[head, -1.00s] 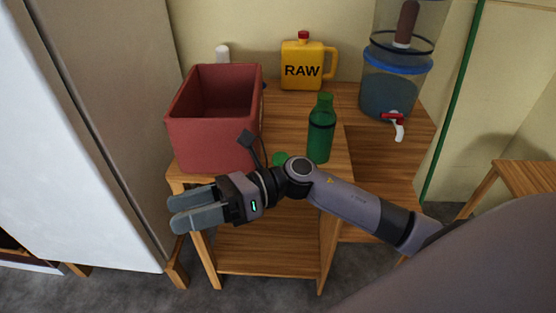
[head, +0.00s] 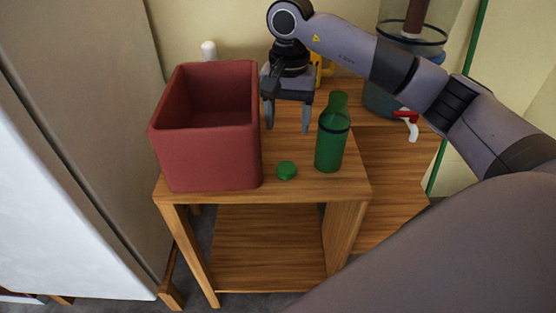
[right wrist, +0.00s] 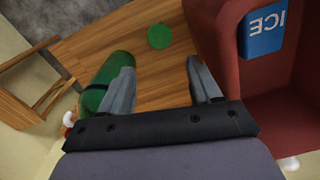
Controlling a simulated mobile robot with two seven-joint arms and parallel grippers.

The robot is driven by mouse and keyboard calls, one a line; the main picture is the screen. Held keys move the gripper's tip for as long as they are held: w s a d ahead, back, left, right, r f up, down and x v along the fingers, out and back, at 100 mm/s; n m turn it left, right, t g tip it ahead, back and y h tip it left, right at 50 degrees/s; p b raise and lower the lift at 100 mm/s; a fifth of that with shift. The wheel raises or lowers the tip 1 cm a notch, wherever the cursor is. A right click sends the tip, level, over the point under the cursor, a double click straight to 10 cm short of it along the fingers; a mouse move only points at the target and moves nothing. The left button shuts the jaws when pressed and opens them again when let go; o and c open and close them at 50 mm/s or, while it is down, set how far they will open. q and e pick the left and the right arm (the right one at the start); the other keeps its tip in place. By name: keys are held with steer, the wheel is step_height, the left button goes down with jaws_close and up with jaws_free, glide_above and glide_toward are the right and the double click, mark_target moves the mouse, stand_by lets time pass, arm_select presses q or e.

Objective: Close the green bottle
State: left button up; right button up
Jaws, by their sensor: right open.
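The green bottle (head: 332,140) stands upright on the small wooden table, and its open neck points up. Its green cap (head: 287,171) lies flat on the table, left of the bottle and apart from it, close to the front edge. My right gripper (head: 287,128) is open and empty, pointing down behind the cap, between the red box and the bottle. In the right wrist view the cap (right wrist: 160,36) is ahead of the open fingers (right wrist: 165,88), and the bottle (right wrist: 108,82) is partly behind the left finger. My left gripper is not in view.
A red box (head: 212,160) stands left of the cap; a blue ICE block (right wrist: 264,32) is inside it. A water dispenser (head: 380,100), partly hidden by my arm, stands at the back right. A yellow jug (head: 321,66) is mostly hidden behind my gripper. The table's front (head: 320,185) is clear.

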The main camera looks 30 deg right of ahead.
glide_above(286, 167)
steer(key=shift+f, duration=3.05)
step_height(286, 167, down, 6)
steer(key=shift+b, duration=0.3)
steer(key=c, duration=0.8)
